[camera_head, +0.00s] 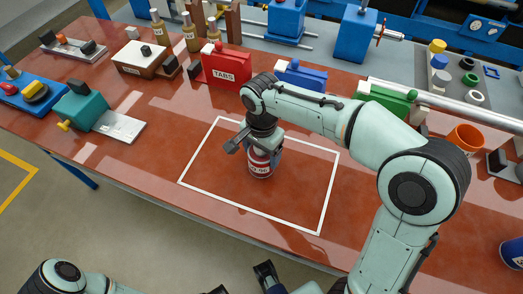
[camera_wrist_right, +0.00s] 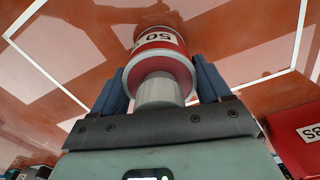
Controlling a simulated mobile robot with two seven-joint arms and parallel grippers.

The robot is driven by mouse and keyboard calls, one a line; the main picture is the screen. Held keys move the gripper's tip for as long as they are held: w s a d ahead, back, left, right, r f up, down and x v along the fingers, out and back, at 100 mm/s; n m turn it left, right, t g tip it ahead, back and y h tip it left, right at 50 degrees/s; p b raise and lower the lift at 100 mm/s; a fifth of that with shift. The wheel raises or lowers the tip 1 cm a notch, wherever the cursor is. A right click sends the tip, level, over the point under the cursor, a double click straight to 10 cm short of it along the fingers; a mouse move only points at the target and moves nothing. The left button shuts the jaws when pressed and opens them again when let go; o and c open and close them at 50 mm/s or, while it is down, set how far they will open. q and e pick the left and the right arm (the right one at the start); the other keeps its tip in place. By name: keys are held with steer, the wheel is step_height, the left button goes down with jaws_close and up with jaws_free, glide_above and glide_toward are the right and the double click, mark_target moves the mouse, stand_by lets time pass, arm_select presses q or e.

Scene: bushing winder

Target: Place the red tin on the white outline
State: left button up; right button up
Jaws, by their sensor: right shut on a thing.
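The red tin (camera_head: 261,165) has a white label and pale rims and stands about upright. My right gripper (camera_head: 262,146) is shut on its upper part from above. In the right wrist view the tin (camera_wrist_right: 158,55) sits between the two dark blue fingers (camera_wrist_right: 162,85). The white outline (camera_head: 248,208) is a large rectangle on the table, and the tin is inside it, near its middle. I cannot tell whether the tin touches the table. Dark parts that look like my left gripper (camera_head: 243,281) show at the bottom edge, partly cut off.
The glossy red-brown table (camera_head: 150,165) is clear around the outline. A red TABS box (camera_head: 226,70), a blue box (camera_head: 300,78) and a green box (camera_head: 388,97) stand behind it. A teal device (camera_head: 82,105) is at left, an orange cup (camera_head: 464,139) at right.

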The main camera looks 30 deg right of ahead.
steer(key=shift+f, duration=0.15)
steer(key=o, duration=1.1)
step_height(320, 180, up, 12)
steer(key=p, duration=0.2)
steer(key=shift+r+p, duration=0.2)
steer(key=shift+p, duration=0.15)
steer(key=shift+f, duration=0.1)
